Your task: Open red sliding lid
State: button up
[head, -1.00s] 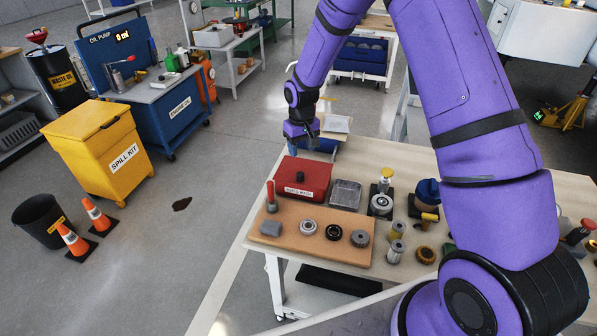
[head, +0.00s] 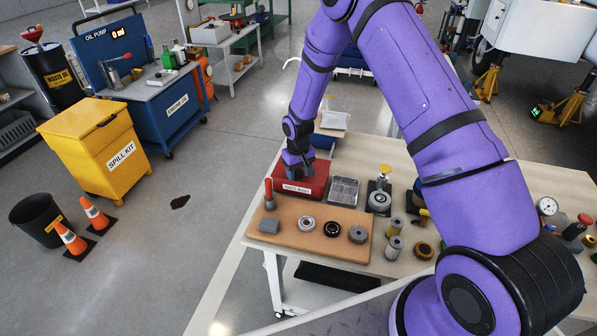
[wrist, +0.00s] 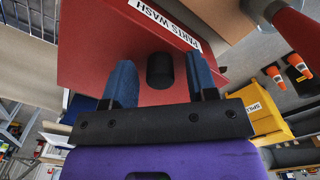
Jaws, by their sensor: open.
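The red sliding lid (head: 315,182) tops a red box with a white "PARTS WASH" label (head: 297,188) on its front, on the table behind the brown board. In the wrist view the red lid (wrist: 105,50) fills the upper middle, with a black round knob (wrist: 160,70) on it. My gripper (head: 298,172) is over the lid at its left part. In the wrist view its two blue fingers (wrist: 161,80) are open, one on each side of the knob. I cannot tell whether they touch it. In the head view the knob is hidden by my gripper.
A brown board (head: 275,237) with bearings and a grey block lies in front of the box. A red-handled tool (head: 268,195) stands close to the box's left front. A clear tray (head: 344,191) sits just right of it. Jars and a gauge (head: 546,206) crowd the right.

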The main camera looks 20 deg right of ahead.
grip_shut()
jog(key=w+d, duration=0.6)
jog(key=w, duration=0.3)
jog(key=shift+w+d, duration=0.15)
jog(key=shift+w, duration=0.1)
grip_release()
notch_tip(320, 180, up, 11)
jog(key=shift+f, duration=0.15)
dwell(0.4)
dwell(0.3)
